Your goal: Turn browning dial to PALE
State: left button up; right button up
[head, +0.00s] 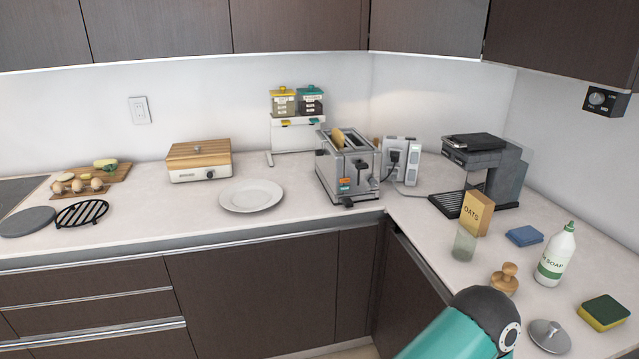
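A silver toaster (337,182) stands on the counter near the corner, with a slice of bread (338,138) showing in its top slot. Its narrow front face carries a small orange mark (345,182) with a blue-grey spot below it. I cannot make out the browning dial's pointer or the PALE label at this size. A teal link of my arm with a black joint shows at the bottom right, well short of the toaster. Neither of my grippers is in the head view, so I cannot see whether they are open or shut.
A white plate (251,195) lies left of the toaster, and a small shelf with jars (297,122) stands behind. A coffee machine (487,170), oats box (477,213), glass (464,243) and soap bottle (556,256) occupy the right counter. The counter before the toaster is clear.

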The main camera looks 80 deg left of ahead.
aim_at(373, 182)
jog(key=z, duration=1.5)
jog(key=i, duration=0.1)
jog(key=u, duration=2.3)
jog(key=i, duration=0.15)
jog(key=u, duration=2.1)
jog(key=k, duration=0.5)
jog(key=u, duration=0.3)
jog(key=i, duration=1.55)
jog(key=z, duration=0.3)
